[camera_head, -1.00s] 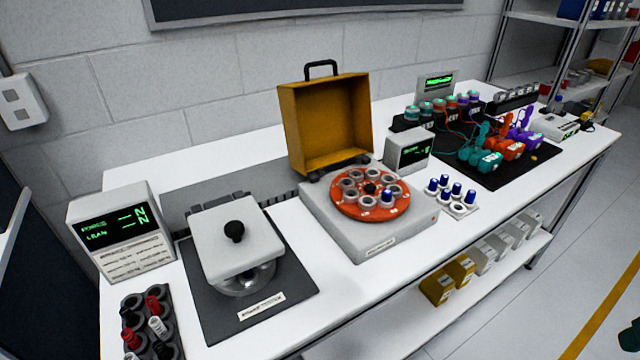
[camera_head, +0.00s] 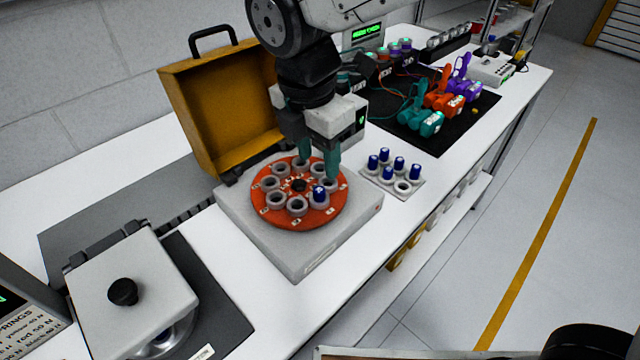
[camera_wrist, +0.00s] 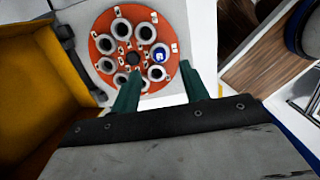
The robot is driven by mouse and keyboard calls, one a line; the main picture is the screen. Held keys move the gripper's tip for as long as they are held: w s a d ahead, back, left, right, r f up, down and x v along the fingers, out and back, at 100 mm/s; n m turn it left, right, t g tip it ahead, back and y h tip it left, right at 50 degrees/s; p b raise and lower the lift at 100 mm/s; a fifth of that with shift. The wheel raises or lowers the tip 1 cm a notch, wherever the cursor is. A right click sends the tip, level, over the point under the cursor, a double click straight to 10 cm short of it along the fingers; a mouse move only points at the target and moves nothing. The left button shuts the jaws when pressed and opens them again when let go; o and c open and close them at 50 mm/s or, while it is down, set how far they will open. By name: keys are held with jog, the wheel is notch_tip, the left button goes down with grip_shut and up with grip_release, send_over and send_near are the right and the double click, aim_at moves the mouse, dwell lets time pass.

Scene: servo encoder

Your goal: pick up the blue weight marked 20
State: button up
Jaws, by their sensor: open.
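One blue-capped weight (camera_head: 319,194) stands in a cup of the round orange carousel (camera_head: 270,213); its marking is too small to read. Several more blue weights (camera_head: 398,165) stand in a small white rack to the right, their markings also unreadable. My gripper (camera_head: 318,158) is open and empty, its teal fingers pointing down above the back right of the carousel. In the wrist view the carousel's blue weight (camera_wrist: 159,53) shows just beyond the gap between my fingers (camera_wrist: 160,78), apart from both.
The carousel's other cups look empty and sit close around the blue weight. An open yellow case (camera_head: 215,115) stands behind the carousel. A grey press with a black knob (camera_head: 123,291) stands front left. Teal, orange and purple devices (camera_head: 440,103) lie on a black mat at the back right.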

aim_at(319, 190)
jog(key=f, duration=0.7)
jog(key=shift+w+f, duration=0.15)
jog(key=shift+w, duration=0.05)
grip_shut()
